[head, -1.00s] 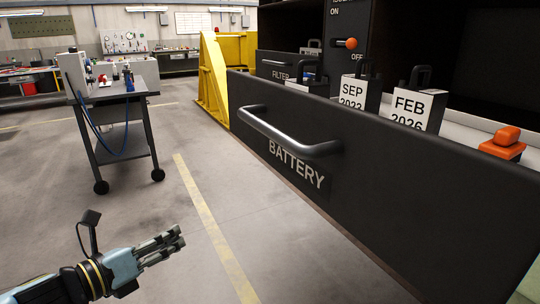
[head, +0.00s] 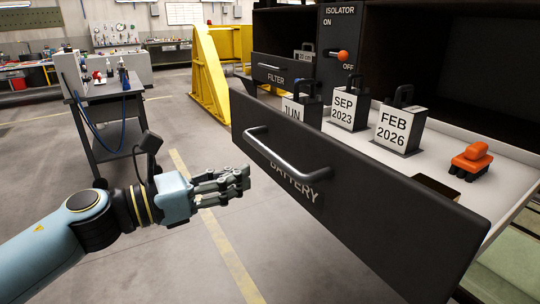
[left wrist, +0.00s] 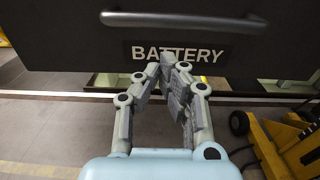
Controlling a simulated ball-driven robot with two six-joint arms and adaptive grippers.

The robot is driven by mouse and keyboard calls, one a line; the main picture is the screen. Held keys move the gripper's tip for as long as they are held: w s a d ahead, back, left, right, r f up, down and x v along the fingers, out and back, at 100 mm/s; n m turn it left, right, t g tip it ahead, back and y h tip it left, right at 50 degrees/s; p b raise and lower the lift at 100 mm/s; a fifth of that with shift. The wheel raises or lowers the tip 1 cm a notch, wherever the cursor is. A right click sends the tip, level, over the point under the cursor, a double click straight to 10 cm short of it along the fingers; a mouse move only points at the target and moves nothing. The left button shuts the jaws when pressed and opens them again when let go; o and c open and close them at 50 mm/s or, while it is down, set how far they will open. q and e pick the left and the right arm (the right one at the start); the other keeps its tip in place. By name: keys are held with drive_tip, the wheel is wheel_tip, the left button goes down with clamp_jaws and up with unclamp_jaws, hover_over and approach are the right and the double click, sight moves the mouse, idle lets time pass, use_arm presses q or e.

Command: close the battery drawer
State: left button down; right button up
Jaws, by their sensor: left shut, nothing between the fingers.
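The battery drawer (head: 345,200) is pulled out, with a dark front, a grey bar handle (head: 287,152) and a BATTERY label. Dated blocks stand in its tray: JUN (head: 293,112), SEP 2023 (head: 343,110) and FEB 2026 (head: 400,128). My left gripper (head: 242,180) is shut and empty, just left of the drawer front in the head view. In the left wrist view the fingertips (left wrist: 165,62) overlap the BATTERY label, below the handle (left wrist: 185,20); I cannot tell whether they touch the front. My right gripper is not in view.
An orange connector (head: 471,160) lies in the tray at the right. A FILTER drawer (head: 272,72) and an isolator with an orange knob (head: 343,56) are behind. A yellow frame (head: 208,85) and a wheeled cart (head: 105,110) stand back left.

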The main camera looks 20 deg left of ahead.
use_arm(q)
drive_tip(key=p+x, duration=0.2)
drive_tip(key=x, duration=0.4)
drive_tip(key=shift+w+d, duration=0.25)
drive_tip(key=shift+w, duration=0.05)
drive_tip(key=shift+w, duration=0.1)
